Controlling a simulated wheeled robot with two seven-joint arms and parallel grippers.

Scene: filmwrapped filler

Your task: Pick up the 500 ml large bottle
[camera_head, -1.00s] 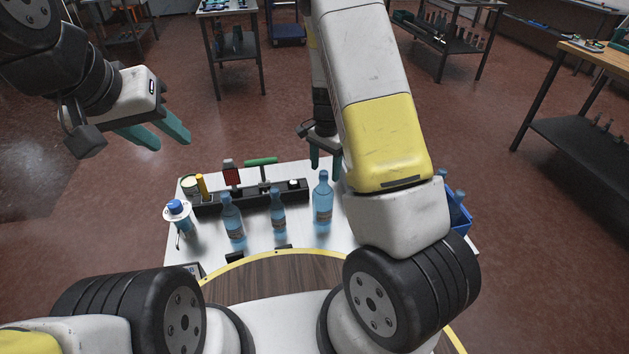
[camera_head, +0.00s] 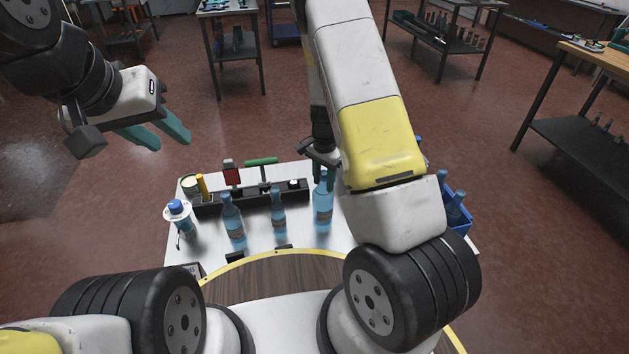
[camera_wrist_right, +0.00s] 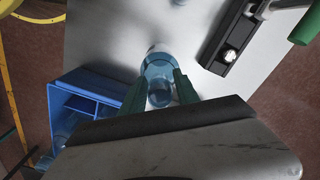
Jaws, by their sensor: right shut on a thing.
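The large blue bottle (camera_head: 323,207) stands upright on the table, the rightmost and tallest of the three in the row. My right gripper (camera_head: 326,172) is at its top, with the fingers shut on its upper part; the head view partly hides the fingertips. In the right wrist view, the bottle (camera_wrist_right: 158,72) is between the two green fingers (camera_wrist_right: 160,90). Two smaller blue bottles, one at left (camera_head: 233,222) and one in the middle (camera_head: 278,212), stand to its left. My left gripper (camera_head: 152,137) is open and empty, in the air left of the table.
A black rack (camera_head: 215,203) with tools lies behind the bottles.

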